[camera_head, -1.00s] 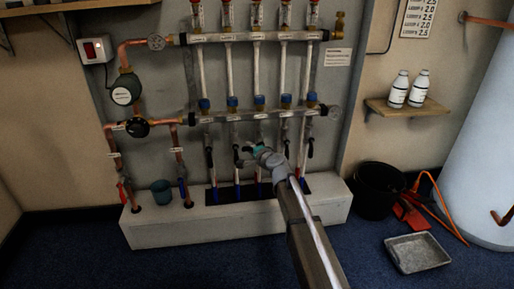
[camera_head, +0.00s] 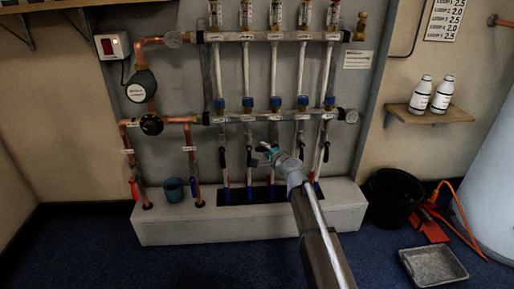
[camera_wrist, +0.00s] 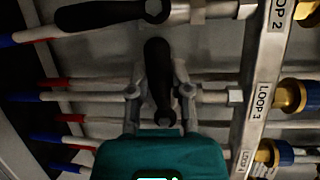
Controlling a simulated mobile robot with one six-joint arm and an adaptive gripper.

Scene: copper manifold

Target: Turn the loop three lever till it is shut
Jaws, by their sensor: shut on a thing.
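The loop three lever (camera_wrist: 157,65) is black and shows in the wrist view. It stands crosswise to its pipe, with its broad handle end towards the loop two side. My gripper (camera_wrist: 160,95) has a finger on each side of it and is shut on it. The loop three label (camera_wrist: 262,97) is on the metal manifold bar. In the head view my gripper (camera_head: 272,156) is at the lower manifold bar (camera_head: 262,116), and a dark lever end sticks out to its left. The gripper's teal body hides part of the valve in the wrist view.
The loop two lever (camera_wrist: 100,14) lies along its pipe, close to the loop three lever's handle end. Other black levers (camera_head: 325,152) hang beside my gripper. A white plinth (camera_head: 175,226) is below. A black bucket (camera_head: 392,205) and grey tray (camera_head: 433,266) stand right on open blue floor.

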